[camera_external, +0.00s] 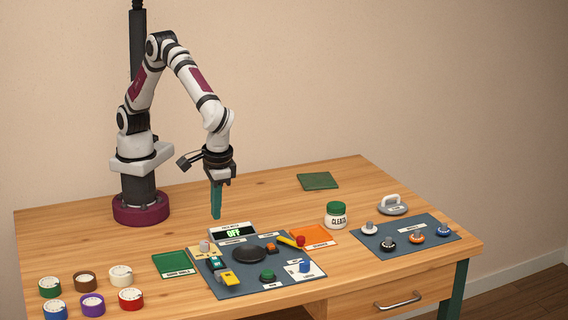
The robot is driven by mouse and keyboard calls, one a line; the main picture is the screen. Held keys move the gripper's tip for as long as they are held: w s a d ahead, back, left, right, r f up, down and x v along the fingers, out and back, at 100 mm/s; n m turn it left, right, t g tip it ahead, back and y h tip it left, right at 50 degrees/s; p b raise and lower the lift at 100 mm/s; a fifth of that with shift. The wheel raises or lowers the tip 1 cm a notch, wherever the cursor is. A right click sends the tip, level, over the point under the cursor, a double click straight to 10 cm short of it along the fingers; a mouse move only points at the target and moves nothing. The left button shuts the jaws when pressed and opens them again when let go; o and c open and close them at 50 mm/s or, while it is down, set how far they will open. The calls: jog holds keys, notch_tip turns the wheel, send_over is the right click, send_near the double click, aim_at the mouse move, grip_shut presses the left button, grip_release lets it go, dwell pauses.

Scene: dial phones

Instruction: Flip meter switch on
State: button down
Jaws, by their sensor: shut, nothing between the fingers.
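The mat carries several small labelled controls, a black round disc (249,254), a green knob (267,276) and a red-and-yellow lever-like piece (292,241). I cannot tell which small part is the meter's switch. My gripper (216,216) points straight down, with its teal fingers shut and empty. In the picture it is just above and left of the meter, apparently not touching anything.
Several coloured round tape-like pieces (92,304) lie at the front left. A green card (177,264) and an orange card (314,236) flank the mat. A white jar (336,216) with a green lid and a second mat (405,236) with knobs are on the right.

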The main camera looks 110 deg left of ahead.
aim_at(217, 259)
jog(key=f, duration=0.4)
jog(key=s+a+f, duration=0.1)
jog(key=f, duration=0.7)
jog(key=shift+s+a, duration=0.3)
jog(key=shift+s+a+f, duration=0.25)
jog(key=shift+f, duration=0.2)
jog(key=shift+s+a+f, duration=0.25)
jog(key=shift+s+a, duration=0.05)
jog(key=shift+w, duration=0.15)
jog(key=shift+w+d+r, duration=0.1)
jog(key=shift+w+d, duration=0.45)
jog(key=shift+d, duration=0.05)
jog(key=shift+r, duration=0.1)
notch_tip(217, 259, up, 15)
jog(key=w+d, duration=0.1)
jog(key=shift+f, duration=0.2)
